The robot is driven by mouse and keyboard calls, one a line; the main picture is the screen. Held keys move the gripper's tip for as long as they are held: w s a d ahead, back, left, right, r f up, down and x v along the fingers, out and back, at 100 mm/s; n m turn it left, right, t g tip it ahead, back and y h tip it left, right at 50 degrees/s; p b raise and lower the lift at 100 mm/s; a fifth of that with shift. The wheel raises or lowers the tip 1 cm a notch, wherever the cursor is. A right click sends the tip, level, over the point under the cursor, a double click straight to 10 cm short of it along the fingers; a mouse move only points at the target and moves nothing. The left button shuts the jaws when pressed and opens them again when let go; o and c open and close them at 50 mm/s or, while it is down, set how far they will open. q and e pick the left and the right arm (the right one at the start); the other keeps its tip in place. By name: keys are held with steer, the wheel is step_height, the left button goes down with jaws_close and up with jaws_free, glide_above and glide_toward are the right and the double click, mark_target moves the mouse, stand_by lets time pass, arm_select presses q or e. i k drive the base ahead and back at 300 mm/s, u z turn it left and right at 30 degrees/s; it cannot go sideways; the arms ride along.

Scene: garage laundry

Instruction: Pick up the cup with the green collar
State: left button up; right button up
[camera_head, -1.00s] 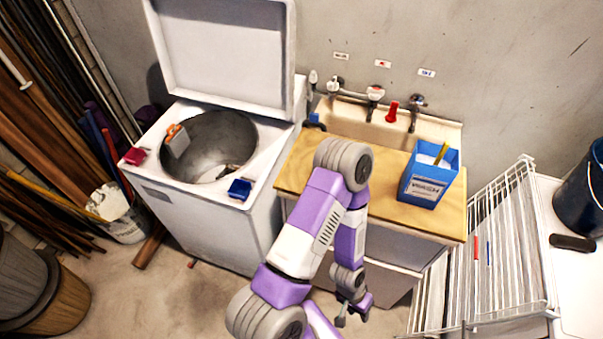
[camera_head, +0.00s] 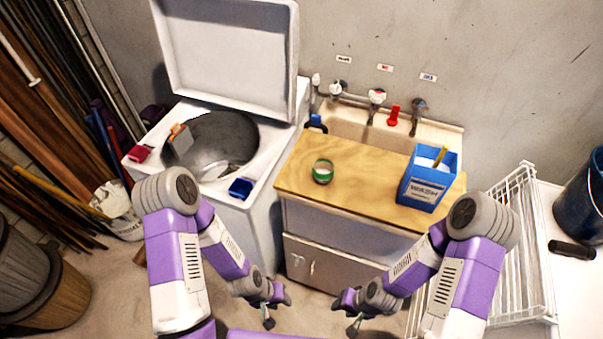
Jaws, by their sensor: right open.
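The cup with the green collar (camera_head: 323,171) stands on the left part of the wooden counter (camera_head: 375,182). It is small and round, with a pale inside and a green band. My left gripper (camera_head: 276,309) is below and left of the cup in the picture, in front of the cabinet, with its fingers apart and empty. My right gripper (camera_head: 345,313) is below and slightly right of the cup, open and empty. Neither gripper touches the cup.
A blue box (camera_head: 427,187) stands at the counter's right end. Behind the counter are a sink (camera_head: 345,126) and taps. An open-lidded washer (camera_head: 258,185) is left, with a blue item (camera_head: 240,188) on its rim. A white rack (camera_head: 520,235) is right. The counter's middle is clear.

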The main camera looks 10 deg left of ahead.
mark_target(323, 170)
steer(key=z, duration=2.3)
steer(key=k, duration=1.55)
steer(key=u, duration=2.35)
steer(key=i, duration=0.5)
steer(key=z, duration=0.05)
